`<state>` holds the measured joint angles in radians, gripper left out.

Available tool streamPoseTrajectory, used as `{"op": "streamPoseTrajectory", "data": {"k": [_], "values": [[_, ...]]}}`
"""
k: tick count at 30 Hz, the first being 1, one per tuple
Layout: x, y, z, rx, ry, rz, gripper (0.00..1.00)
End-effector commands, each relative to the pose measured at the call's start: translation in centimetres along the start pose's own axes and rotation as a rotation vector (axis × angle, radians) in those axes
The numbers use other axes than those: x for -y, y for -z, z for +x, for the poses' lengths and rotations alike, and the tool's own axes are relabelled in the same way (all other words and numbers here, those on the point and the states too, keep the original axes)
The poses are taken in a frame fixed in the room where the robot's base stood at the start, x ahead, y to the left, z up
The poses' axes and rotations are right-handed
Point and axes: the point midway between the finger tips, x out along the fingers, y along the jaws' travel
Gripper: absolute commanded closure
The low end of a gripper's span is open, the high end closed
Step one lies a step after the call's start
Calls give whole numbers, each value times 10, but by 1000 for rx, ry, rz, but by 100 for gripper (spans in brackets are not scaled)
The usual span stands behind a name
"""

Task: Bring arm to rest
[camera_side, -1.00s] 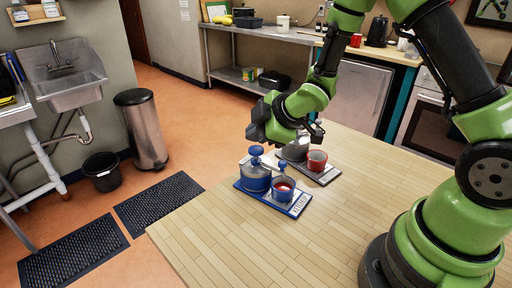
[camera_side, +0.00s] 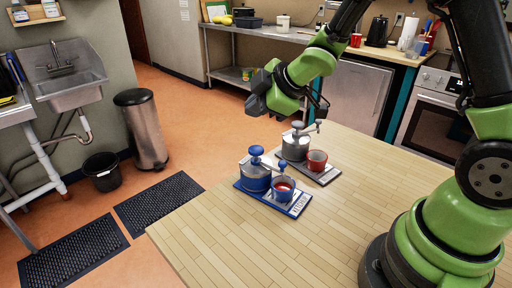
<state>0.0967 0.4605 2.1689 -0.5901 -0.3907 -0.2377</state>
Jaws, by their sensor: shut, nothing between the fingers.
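My gripper (camera_side: 268,96) is in the air above and behind the far end of the wooden table, at the end of my green and black arm. It is shut, with nothing seen in it, and is clear of everything on the table. Below it, a grey pot with a knob-topped handle (camera_side: 295,147) and a red cup (camera_side: 317,161) stand on a grey tray (camera_side: 325,177). Nearer the camera, a blue pot (camera_side: 255,178) and a blue cup with red contents (camera_side: 283,188) stand on a blue tray (camera_side: 297,207).
The wooden table (camera_side: 290,252) is bare at its front and right. Behind it are a steel shelf table (camera_side: 262,33), a counter with a black kettle (camera_side: 377,31) and an oven (camera_side: 436,115). A bin (camera_side: 140,130) and sink (camera_side: 75,85) are at left.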

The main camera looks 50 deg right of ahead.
Motion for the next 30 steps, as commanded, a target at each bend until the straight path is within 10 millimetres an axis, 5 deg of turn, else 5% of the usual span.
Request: {"op": "streamPoseTrajectory", "data": {"k": [17,20,24,30], "values": [[-4,1,-8,14,-17,30,100],[-13,4,-30,50,-62,121,100],[-19,5,-84,120,-140,367,100],[8,2,-161,165,-162,791,100]]}}
